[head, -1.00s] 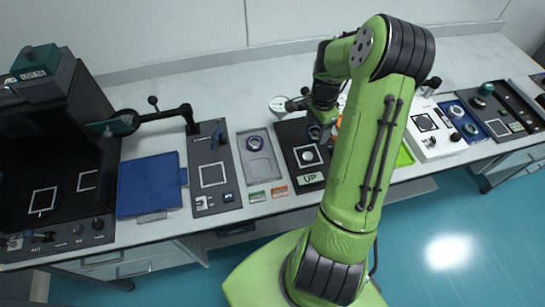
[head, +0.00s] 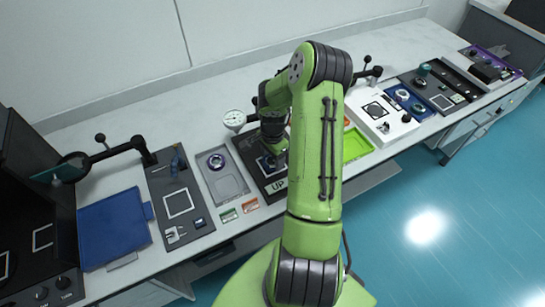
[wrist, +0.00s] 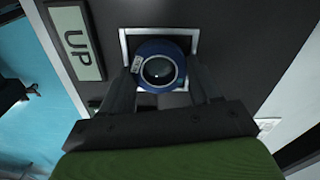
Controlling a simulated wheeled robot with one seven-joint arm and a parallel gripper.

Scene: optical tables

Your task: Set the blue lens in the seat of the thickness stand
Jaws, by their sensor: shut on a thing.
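The blue lens (wrist: 148,84), a blue ring with clear glass and a small white label, is between the fingers of my gripper (wrist: 160,78) in the wrist view. My gripper is shut on it, over a white-outlined square (wrist: 124,45) on a dark plate. I cannot tell whether the lens touches the plate. An UP sign (wrist: 75,41) is beside the square. In the head view my arm hides much of the dark plate (head: 246,152). A round white dial (head: 234,120) stands at its back left, apparently part of the thickness stand; its seat cannot be made out.
A grey tray (head: 232,187) with a dark round part (head: 216,161) lies left of the plate. Further left are a grey board (head: 163,183) and a blue mat (head: 112,228). A green tray (head: 356,145) and a white box (head: 382,125) are to the right.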

